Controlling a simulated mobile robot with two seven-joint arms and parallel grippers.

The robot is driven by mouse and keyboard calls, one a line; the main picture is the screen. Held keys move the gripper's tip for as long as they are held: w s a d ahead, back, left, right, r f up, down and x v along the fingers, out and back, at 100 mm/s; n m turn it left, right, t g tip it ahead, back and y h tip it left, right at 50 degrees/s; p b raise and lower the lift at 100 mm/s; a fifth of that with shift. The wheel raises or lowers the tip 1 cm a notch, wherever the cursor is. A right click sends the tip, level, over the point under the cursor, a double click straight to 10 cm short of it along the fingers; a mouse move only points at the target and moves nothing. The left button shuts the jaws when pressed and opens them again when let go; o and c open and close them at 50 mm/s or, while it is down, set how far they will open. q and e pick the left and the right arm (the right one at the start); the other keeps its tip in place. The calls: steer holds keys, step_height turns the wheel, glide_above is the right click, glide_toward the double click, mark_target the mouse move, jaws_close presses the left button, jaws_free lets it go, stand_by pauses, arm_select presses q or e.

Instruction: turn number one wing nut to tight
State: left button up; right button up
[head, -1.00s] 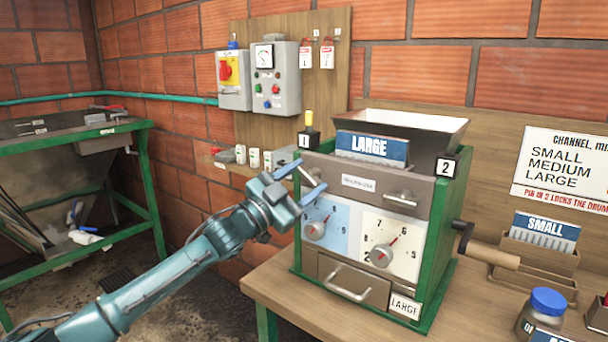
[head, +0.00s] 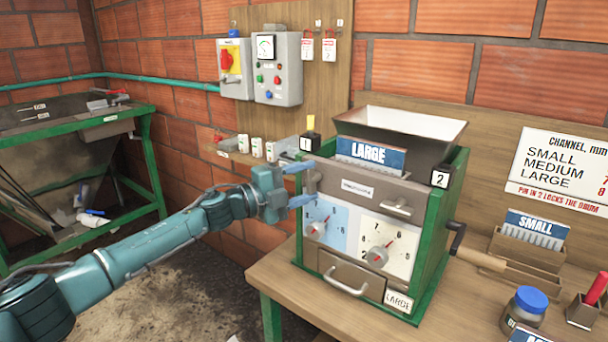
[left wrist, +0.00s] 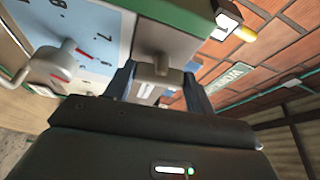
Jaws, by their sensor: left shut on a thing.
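The number one wing nut (head: 312,177) is a grey fitting at the upper left of the pulper's front (head: 371,190), below the black "1" tag (head: 306,144). My left gripper (head: 312,184) has come in from the left and is shut on this wing nut, one blue finger above and one below it in the head view. In the left wrist view, the wing nut (left wrist: 158,66) sits between the two fingers (left wrist: 158,88). The fingers partly hide it, so its exact turn angle cannot be told. My right gripper is not in view.
Below are a blue dial plate with a knob (head: 317,229) and a white one with a knob (head: 377,257). A second grey fitting (head: 398,206) is on the right. A crank handle (head: 480,257) sticks out at right. A yellow-topped pin (head: 311,124) stands above the tag.

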arm_select(q)
steer(key=shift+m+y+p, duration=0.3)
steer(key=shift+m+p, duration=0.2)
steer(key=shift+m, duration=0.2)
steer(key=o, duration=1)
steer(key=shift+a, duration=0.1)
steer(key=shift+g, duration=0.3)
steer(key=b+v, duration=0.2)
steer(key=v, duration=1.1)
steer(key=shift+s, duration=0.1)
steer(key=shift+f, duration=0.1)
